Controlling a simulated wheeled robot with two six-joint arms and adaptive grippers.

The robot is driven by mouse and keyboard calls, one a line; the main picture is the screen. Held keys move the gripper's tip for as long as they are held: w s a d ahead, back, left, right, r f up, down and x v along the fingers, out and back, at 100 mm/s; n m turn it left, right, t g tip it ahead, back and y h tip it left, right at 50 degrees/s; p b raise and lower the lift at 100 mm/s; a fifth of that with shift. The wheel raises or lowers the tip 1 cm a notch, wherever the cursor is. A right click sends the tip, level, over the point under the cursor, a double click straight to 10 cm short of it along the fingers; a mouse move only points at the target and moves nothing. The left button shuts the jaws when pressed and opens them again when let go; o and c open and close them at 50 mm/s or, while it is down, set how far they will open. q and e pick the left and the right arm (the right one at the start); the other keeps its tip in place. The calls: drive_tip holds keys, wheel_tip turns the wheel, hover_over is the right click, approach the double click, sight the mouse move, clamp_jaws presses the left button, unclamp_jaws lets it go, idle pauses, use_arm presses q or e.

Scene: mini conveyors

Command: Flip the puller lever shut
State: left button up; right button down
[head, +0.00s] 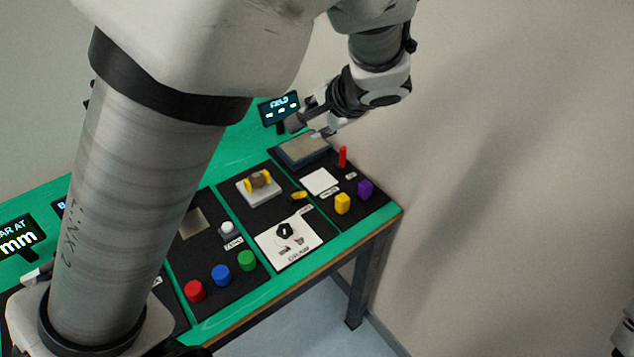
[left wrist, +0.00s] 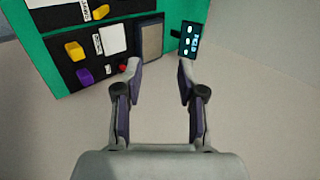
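A small yellow lever (head: 299,196) lies on a black panel beside a small label; I cannot read whether this is the puller lever. It also shows at the top of the left wrist view (left wrist: 100,12). My left gripper (head: 316,132) is over the far right end of the table, above a grey-framed beige plate (head: 302,151), apart from the yellow lever. In the left wrist view my left gripper (left wrist: 160,68) has its two fingers spread, with nothing between them.
A red peg (head: 342,157), a yellow block (head: 342,204) and a purple block (head: 365,189) stand at the table's right end. A display (head: 280,108) stands behind the plate. A brown-and-yellow part (head: 258,181) rests on a pale block. A wall is close on the right.

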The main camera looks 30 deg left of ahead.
use_arm(q)
wheel_tip(320, 180, down, 5)
drive_tip(key=s+b, duration=0.2)
drive_tip(key=b, duration=1.7)
approach(304, 195)
drive_tip(key=x, duration=0.4)
drive_tip(key=shift+f, duration=0.15)
drive_tip(key=shift+w+a+f, duration=0.25)
drive_tip(key=shift+a+f, duration=0.05)
drive_tip(key=shift+f, duration=0.05)
drive_tip(key=b+x, duration=0.2)
drive_tip(key=x, duration=0.4)
drive_tip(key=shift+w+a+f, duration=0.1)
drive_tip(key=shift+a+f, duration=0.1)
drive_tip(key=shift+a, duration=0.15)
drive_tip(key=shift+r, duration=0.1)
drive_tip(key=shift+c, duration=0.3)
clamp_jaws()
